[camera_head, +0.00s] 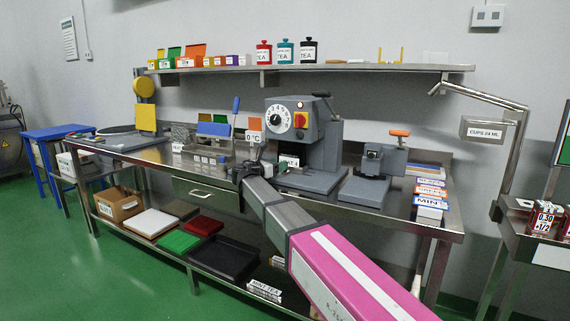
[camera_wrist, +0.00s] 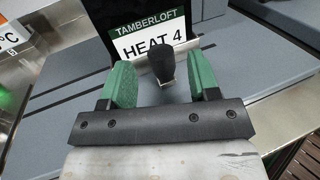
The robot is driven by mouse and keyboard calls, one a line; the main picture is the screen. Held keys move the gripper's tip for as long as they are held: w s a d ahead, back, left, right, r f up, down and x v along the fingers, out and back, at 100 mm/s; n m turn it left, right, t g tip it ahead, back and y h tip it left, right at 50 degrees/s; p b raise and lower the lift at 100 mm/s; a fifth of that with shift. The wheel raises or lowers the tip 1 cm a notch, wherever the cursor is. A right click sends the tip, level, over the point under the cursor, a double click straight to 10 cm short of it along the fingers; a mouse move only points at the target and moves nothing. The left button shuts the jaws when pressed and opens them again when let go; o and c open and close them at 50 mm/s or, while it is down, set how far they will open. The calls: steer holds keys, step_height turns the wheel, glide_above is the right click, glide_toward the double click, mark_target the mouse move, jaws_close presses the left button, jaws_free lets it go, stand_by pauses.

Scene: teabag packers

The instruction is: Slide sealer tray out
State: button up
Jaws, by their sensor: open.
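The sealer (camera_head: 310,135) is a grey machine with a white dial and a red knob on a yellow panel, standing on the steel bench. In the wrist view its label (camera_wrist: 152,42) reads "TAMBERLOFT HEAT 4". A black knob on a short metal stem (camera_wrist: 166,64) stands in front of the label. My gripper (camera_wrist: 160,78) is open, its green fingers on either side of the knob with gaps on both sides. In the head view my gripper (camera_head: 254,168) is at the sealer's front left, and my arm hides part of it. I cannot make out the tray's outline.
A smaller grey press (camera_head: 375,172) stands to the right of the sealer, with labelled boxes (camera_head: 430,203) near the bench's right end. A shelf (camera_head: 330,68) with tea tins runs above.

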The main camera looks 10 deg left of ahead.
steer(key=shift+x, duration=2.15)
jaws_close()
steer(key=shift+a, duration=0.1)
